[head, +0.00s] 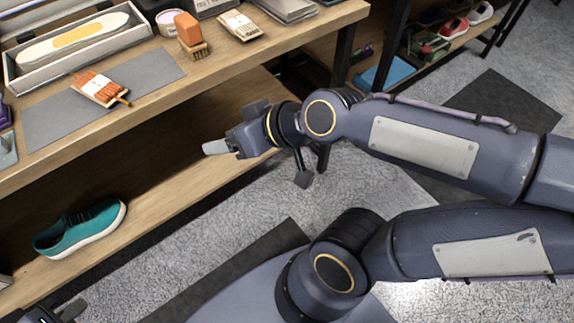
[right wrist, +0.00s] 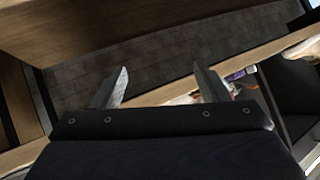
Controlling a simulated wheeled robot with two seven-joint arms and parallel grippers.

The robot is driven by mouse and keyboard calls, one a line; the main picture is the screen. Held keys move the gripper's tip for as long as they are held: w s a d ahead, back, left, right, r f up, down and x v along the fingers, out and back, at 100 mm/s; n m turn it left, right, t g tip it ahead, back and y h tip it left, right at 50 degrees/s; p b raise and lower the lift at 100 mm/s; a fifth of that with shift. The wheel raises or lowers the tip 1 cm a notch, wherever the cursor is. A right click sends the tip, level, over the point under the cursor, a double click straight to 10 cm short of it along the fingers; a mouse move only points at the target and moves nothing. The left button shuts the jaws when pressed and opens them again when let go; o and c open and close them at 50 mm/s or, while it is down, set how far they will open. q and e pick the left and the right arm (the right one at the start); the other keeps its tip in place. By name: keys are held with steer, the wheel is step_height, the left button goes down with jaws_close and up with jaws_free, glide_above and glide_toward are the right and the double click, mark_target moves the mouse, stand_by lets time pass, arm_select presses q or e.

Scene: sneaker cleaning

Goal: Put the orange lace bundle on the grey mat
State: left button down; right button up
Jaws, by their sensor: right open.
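The orange lace bundle (head: 101,87), wrapped with a white band, lies on the grey mat (head: 56,121) on the bench top in the head view. Nothing holds it. I cannot make out the bundle in that view.
Behind the mat are an open box (head: 80,45) with a sole-shaped insert, an orange-topped brush (head: 190,35) and a round tub (head: 170,20). A teal sneaker (head: 82,229) rests on the lower shelf. The mat's right end is bare.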

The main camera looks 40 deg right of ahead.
steer(key=s+d+f+m+g+h, duration=0.2)
steer(key=s+d+f, duration=0.3)
steer(key=s, duration=0.4)
steer(key=shift+d+m+g, duration=0.2)
steer(key=shift+m+g, duration=0.5)
steer(key=shift+g, duration=0.1)
steer(key=shift+f, duration=0.1)
step_height(320, 180, up, 24)
steer(key=p, duration=2.3)
steer(key=shift+f, duration=0.25)
